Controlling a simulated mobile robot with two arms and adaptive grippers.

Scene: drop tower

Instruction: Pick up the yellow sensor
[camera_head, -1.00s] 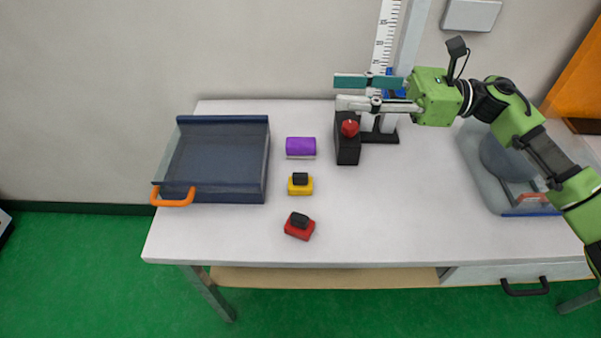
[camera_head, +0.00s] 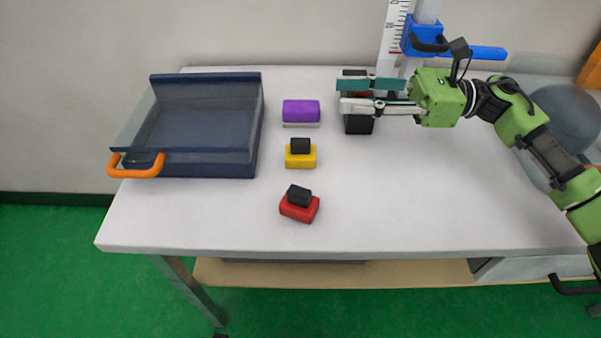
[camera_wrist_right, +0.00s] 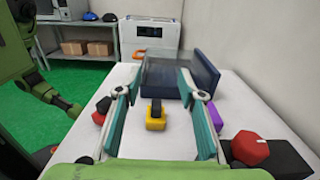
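The yellow sensor (camera_head: 300,157), a small yellow block with a black top, stands on the white table right of the blue tray. In the right wrist view the yellow sensor (camera_wrist_right: 156,115) stands ahead, between the two fingers and beyond them. My right gripper (camera_head: 340,96) is open and empty, with its fingers pointing left, above and to the right of the yellow sensor and apart from it. The right gripper also shows in the wrist view (camera_wrist_right: 152,82) with its fingers spread wide. My left gripper is not in view.
A red sensor (camera_head: 299,205) stands nearer the front edge, and a purple block (camera_head: 301,112) lies behind the yellow one. The blue tray (camera_head: 205,163) with an orange handle is at left. A black box (camera_head: 358,124) stands under my right gripper. The front right table is clear.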

